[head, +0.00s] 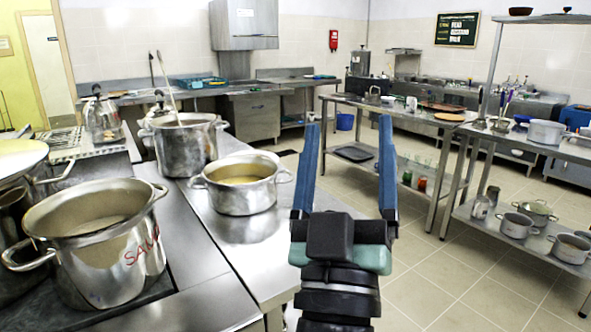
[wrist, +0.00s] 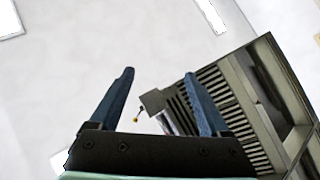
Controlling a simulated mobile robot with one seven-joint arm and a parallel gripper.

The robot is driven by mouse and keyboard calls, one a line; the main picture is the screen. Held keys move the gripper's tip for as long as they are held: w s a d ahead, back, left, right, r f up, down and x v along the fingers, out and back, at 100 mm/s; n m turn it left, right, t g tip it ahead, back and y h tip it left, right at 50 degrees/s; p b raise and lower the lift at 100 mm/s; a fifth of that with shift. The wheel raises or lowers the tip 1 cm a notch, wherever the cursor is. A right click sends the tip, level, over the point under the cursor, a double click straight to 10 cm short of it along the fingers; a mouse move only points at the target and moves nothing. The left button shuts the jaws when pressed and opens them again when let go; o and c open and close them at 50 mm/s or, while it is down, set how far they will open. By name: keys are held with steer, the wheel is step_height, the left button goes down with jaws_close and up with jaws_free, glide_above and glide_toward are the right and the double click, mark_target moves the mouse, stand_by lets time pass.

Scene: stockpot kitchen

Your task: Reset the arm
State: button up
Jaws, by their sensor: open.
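My gripper (head: 345,125) has two blue fingers spread wide apart with nothing between them. In the head view it stands upright in the middle, its fingers pointing up, just right of the steel counter's edge. It is clear of the pots. In the wrist view my gripper (wrist: 161,85) is also open and empty, and the camera looks up toward the white ceiling.
A pot marked in red (head: 105,245), a two-handled pot (head: 243,185) and a pot with utensils (head: 183,145) stand on the left counter (head: 222,255). A steel table (head: 400,115) stands behind, with open floor (head: 440,285) right. A slatted hood (wrist: 240,105) shows above.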

steer(key=s+a+r+m+t+y, duration=0.15)
steer(key=s+a+r+y, duration=0.3)
steer(key=s+r, duration=0.65)
step_height(320, 180, up, 21)
steer(key=w+p, duration=0.1)
steer(key=p, duration=1.9)
steer(key=shift+a+r, duration=0.2)
steer(key=shift+a, duration=0.15)
steer(key=shift+w, duration=0.1)
